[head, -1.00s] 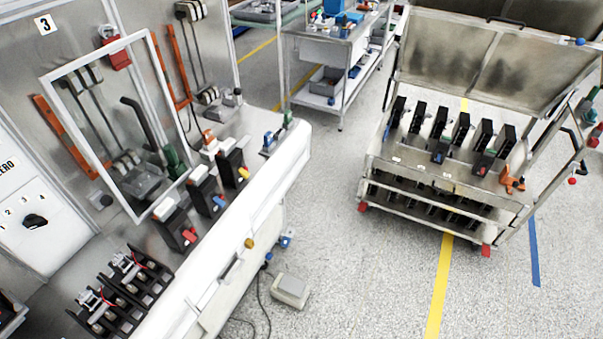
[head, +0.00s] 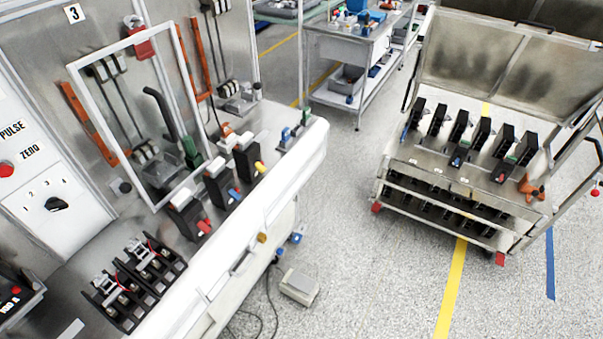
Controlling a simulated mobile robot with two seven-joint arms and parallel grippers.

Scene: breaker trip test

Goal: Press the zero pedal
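A grey box-shaped foot pedal (head: 299,287), which I take to be the zero pedal, sits on the speckled floor in front of the test bench. A dark cable runs from its side toward the bench. Its top looks flat and nothing touches it. The control panel (head: 45,190) at the left carries the labels PULSE and ZERO, a red button (head: 6,169) and a black rotary knob (head: 56,204). Neither of my grippers shows in the head view.
The white-edged test bench (head: 262,205) holds black breakers with red, blue and yellow levers. A metal cart (head: 440,215) with rows of black breakers stands at the right. A shelf trolley (head: 336,98) is behind. The floor between bench and cart is clear.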

